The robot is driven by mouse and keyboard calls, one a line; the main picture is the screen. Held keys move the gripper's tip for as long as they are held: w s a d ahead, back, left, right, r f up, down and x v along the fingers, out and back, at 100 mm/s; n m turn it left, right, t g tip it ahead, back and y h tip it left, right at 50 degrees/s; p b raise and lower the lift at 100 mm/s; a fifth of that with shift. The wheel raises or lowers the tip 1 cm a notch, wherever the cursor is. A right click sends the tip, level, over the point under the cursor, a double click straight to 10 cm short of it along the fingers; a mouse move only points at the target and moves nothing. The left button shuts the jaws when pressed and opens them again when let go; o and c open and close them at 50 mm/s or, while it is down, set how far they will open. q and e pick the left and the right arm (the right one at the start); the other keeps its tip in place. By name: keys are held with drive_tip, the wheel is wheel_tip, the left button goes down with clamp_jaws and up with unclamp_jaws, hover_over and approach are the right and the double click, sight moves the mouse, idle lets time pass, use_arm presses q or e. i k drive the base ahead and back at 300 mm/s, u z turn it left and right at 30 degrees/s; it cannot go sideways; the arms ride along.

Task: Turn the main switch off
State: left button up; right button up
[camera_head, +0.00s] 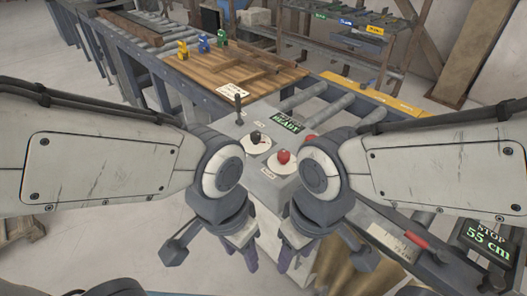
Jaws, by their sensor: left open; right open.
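A pale control box (262,188) stands in the middle, between my two arms. On its top are a black rotary knob (256,138) on a round white plate, a red button (283,157) on a similar plate, and an upright black lever (238,106). The labels are too small to read, so I cannot tell for certain which control is the main switch. My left gripper (240,254) and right gripper (292,260) are open and empty, pointing down at the near side of the box, below the controls in the picture. Neither touches a control.
A small display (287,122) on the box reads READY in green. A roller conveyor (345,105) runs behind the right arm.

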sight(283, 156)
drive_tip(key=k, duration=0.5)
drive_tip(key=u, duration=1.65)
drive_tip(key=i, duration=1.2)
drive_tip(key=z, duration=2)
